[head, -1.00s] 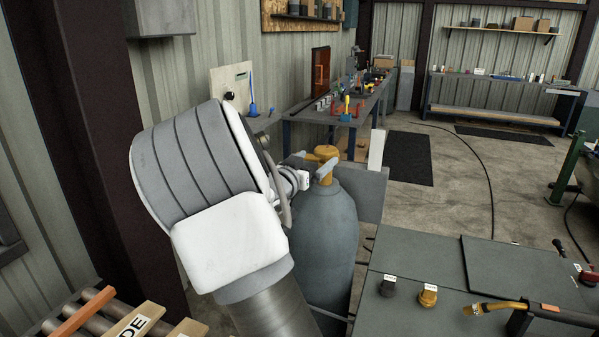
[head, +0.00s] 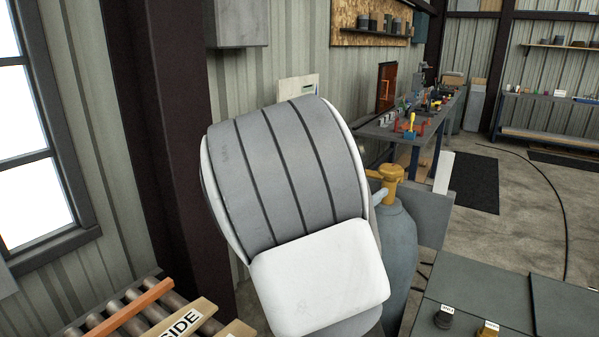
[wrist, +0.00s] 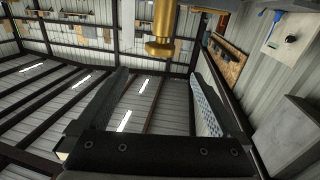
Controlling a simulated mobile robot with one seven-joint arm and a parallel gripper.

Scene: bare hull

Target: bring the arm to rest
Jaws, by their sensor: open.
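My arm's grey and white links fill the middle of the head view and hide my gripper there. In the wrist view my gripper (wrist: 150,105) shows with its two fingers apart and nothing between them. Beyond the fingers are the ceiling and upper walls. A brass-coloured fitting (wrist: 163,25) shows at the top of the wrist view, apart from the fingers as far as I can tell. In the head view a grey gas cylinder (head: 401,255) with a yellow valve (head: 391,180) stands just right of my arm, partly hidden by it.
A dark steel column (head: 170,130) and a window (head: 38,150) are on the left. A roller rack (head: 120,318) with labelled boards is at lower left. A dark bench top (head: 490,290) is at lower right. A long workbench (head: 400,132) stands behind, with open floor to its right.

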